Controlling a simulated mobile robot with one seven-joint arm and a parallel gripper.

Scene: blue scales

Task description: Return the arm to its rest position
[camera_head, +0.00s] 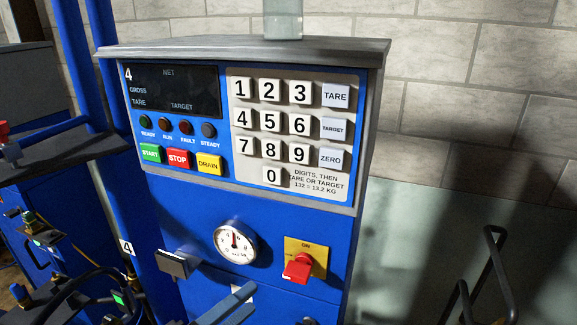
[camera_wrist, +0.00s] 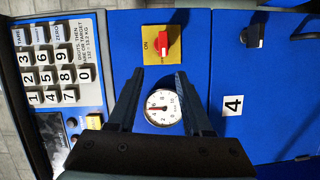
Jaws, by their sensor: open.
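My gripper (camera_wrist: 156,84) is open in the wrist view, with two dark fingers apart and nothing between their tips. The fingers point at the front of the blue cabinet (camera_wrist: 120,30); the white dial gauge (camera_wrist: 163,108) shows between them and the red switch (camera_wrist: 164,46) just beyond their tips. In the head view, part of my gripper (camera_head: 233,303) shows as blue fingers at the bottom edge, in front of the lower cabinet front (camera_head: 185,225) and below the gauge (camera_head: 235,243). The rest of my arm is out of that view.
The cabinet's panel carries a keypad (camera_head: 270,122), a dark display (camera_head: 172,90) and coloured buttons (camera_head: 178,158). A red switch (camera_head: 298,267) and a grey protruding block (camera_head: 178,262) stick out below. Blue posts (camera_head: 72,60) stand left; dark bent rails (camera_head: 490,270) stand right.

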